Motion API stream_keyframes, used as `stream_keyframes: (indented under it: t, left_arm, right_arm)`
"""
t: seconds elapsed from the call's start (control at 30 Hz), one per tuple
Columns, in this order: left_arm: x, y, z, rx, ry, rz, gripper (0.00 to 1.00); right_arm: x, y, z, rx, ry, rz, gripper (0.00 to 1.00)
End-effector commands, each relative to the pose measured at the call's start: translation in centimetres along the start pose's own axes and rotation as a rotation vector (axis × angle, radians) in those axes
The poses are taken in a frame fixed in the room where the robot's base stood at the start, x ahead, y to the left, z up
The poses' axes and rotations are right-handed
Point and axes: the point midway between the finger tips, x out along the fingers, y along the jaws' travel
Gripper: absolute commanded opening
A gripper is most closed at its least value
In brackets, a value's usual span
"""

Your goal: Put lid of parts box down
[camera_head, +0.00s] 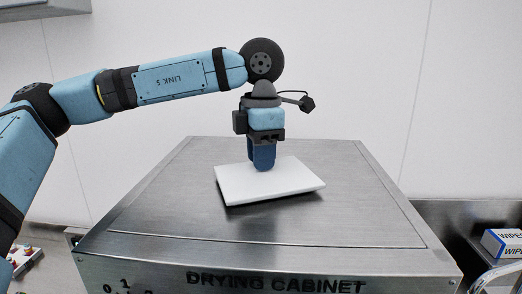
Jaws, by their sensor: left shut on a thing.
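The lid (274,184) is a flat white rectangular plate in the middle of the head view. It is close over the metal top of the drying cabinet (150,214), with a dark shadow under its front edge. I cannot tell for sure whether it touches the top. My left gripper (263,165) points straight down and is shut on the lid near its back edge. The fingertips are partly hidden where they meet the lid. The parts box and my right gripper are not in view.
The cabinet top around the lid is bare. A box of wipes (502,243) stands at the far right beside the cabinet. Small red-and-white items (24,255) lie low at the left. A plain white wall is behind.

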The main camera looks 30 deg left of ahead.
Motion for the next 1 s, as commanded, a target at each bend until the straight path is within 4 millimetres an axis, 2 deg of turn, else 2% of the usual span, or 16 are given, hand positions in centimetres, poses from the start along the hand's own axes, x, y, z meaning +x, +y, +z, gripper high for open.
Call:
stream_keyframes:
  t: [0.3, 0.33, 0.4, 0.43, 0.8, 0.87, 1.0]
  left_arm:
    - [0.5, 0.0, 0.0, 0.0, 0.0, 0.0, 0.03]
    - [0.2, 0.0, 0.0, 0.0, -0.001, 0.0, 0.34]
    - [0.2, 0.0, 0.0, 0.0, -0.001, 0.0, 0.5]
    - [0.2, 0.0, 0.0, 0.0, -0.001, 0.0, 0.52]
    - [-0.4, 0.0, 0.1, 0.0, -0.002, 0.001, 0.52]
    - [-1.1, 0.0, 0.1, 0.0, -0.005, 0.001, 0.52]
    - [-3.8, 0.0, 0.1, 0.0, -0.006, 0.002, 0.52]
  right_arm:
    - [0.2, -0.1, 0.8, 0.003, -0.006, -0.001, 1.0]
    - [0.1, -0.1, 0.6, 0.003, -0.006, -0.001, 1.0]
    - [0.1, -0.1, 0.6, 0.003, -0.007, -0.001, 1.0]
    - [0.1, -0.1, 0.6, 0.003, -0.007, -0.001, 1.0]
    - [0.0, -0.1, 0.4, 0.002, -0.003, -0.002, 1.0]
    - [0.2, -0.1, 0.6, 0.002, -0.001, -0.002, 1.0]
    - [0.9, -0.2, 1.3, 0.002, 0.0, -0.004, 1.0]
